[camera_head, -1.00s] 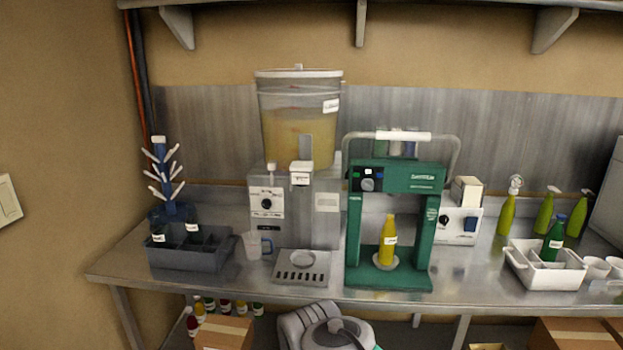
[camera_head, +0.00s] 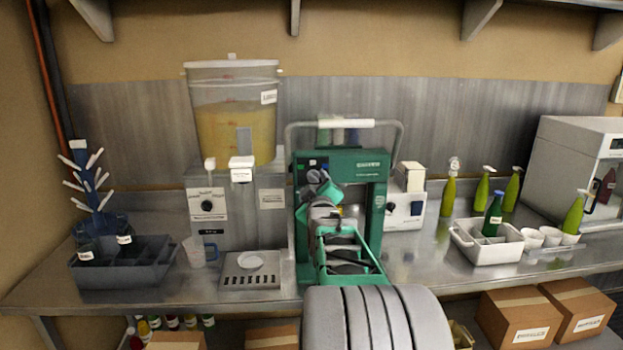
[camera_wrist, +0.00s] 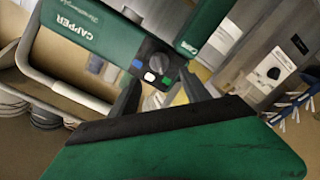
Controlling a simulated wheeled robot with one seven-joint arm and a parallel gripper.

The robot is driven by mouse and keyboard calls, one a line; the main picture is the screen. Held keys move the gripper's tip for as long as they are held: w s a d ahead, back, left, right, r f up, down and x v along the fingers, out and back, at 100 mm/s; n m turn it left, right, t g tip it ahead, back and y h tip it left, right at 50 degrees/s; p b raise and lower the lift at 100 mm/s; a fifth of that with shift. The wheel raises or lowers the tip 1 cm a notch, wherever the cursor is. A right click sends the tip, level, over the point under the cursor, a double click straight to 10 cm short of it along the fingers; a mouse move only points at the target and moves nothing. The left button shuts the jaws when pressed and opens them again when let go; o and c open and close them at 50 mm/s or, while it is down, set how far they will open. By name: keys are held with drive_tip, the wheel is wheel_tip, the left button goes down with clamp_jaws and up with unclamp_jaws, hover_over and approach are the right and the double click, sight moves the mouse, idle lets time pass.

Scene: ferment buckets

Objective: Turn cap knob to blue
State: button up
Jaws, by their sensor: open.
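The green capper (camera_head: 345,165) stands on the steel counter, mid-frame in the head view. Its dark round knob (camera_wrist: 158,64) shows in the wrist view on a grey panel, with blue (camera_wrist: 137,64), white (camera_wrist: 149,77) and green (camera_wrist: 166,80) marks along one side. I cannot tell which mark the knob points to. My gripper (camera_wrist: 160,82) is open, with its dark fingers apart on either side of the knob in the picture; contact is not visible. In the head view my gripper (camera_head: 319,180) is in front of the capper's upper left and hides the knob.
Left of the capper are a dispenser (camera_head: 235,120) with yellow liquid, a drip tray (camera_head: 250,283), a jug (camera_head: 196,252) and a dark crate (camera_head: 125,270). Right are a white switch box (camera_head: 404,210), bottles and a white tray (camera_head: 487,250). The capper's handle (camera_head: 345,124) arches overhead.

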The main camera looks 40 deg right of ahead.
sight(311, 177)
drive_tip(key=p+x, duration=0.1)
drive_tip(key=x, duration=0.4)
drive_tip(key=shift+w+d+f, duration=0.1)
drive_tip(key=shift+w, duration=0.05)
clamp_jaws()
idle(0.4)
